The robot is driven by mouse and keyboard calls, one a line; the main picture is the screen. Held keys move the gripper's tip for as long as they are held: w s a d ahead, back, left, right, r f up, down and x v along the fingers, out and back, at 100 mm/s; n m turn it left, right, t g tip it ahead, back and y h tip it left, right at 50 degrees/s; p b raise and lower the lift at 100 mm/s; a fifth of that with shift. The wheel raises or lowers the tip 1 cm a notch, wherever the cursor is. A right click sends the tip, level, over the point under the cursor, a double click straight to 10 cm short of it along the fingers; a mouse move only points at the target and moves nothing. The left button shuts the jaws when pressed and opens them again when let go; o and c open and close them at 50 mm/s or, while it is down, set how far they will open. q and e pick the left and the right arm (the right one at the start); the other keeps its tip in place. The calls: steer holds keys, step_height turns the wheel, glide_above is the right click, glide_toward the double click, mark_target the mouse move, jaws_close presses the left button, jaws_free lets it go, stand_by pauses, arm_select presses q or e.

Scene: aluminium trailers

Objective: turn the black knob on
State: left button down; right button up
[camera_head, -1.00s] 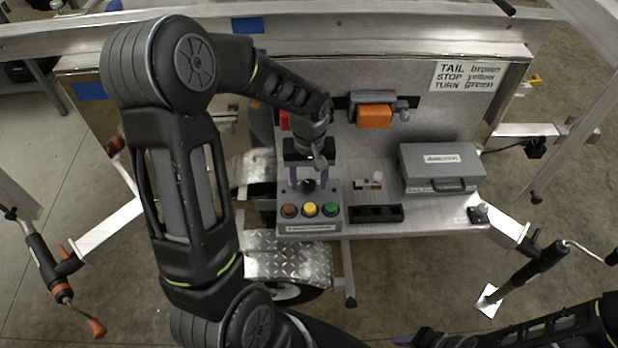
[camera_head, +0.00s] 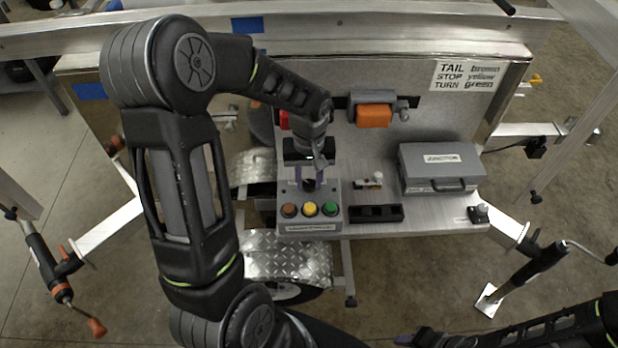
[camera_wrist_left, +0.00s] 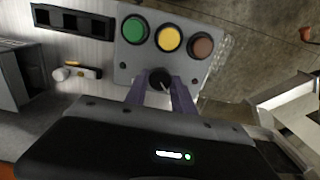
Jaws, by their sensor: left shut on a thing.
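The black knob (camera_wrist_left: 160,80) sits on a grey control box (camera_head: 311,226), behind a row of brown (camera_head: 289,210), yellow (camera_head: 309,209) and green (camera_head: 330,209) buttons. My left gripper (camera_head: 309,183) points down at the box from behind. In the left wrist view, the left gripper's purple fingers (camera_wrist_left: 160,92) are closed in on the knob from both sides, with a light pointer line showing on the knob's top. In the head view the knob is mostly hidden by the fingers. My right gripper (camera_head: 420,338) shows only in part at the bottom edge.
A black slotted block (camera_head: 376,214) and a small latch-like part (camera_head: 368,182) lie right of the box. A grey junction case (camera_head: 439,169) stands farther right. An orange block (camera_head: 374,116) is mounted on the back panel. A labelled sign (camera_head: 466,76) hangs above.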

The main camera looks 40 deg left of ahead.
arm_select(q)
steer(key=shift+m, duration=0.4)
steer(key=m, duration=0.7)
steer(key=shift+m, duration=0.4)
steer(key=m, duration=0.4)
steer(key=shift+m, duration=0.3)
steer(key=m, duration=0.4)
steer(key=shift+m+p, duration=0.35)
steer(key=shift+m, duration=0.05)
steer(key=c, duration=1.1)
jaws_free()
steer(key=shift+o, duration=0.2)
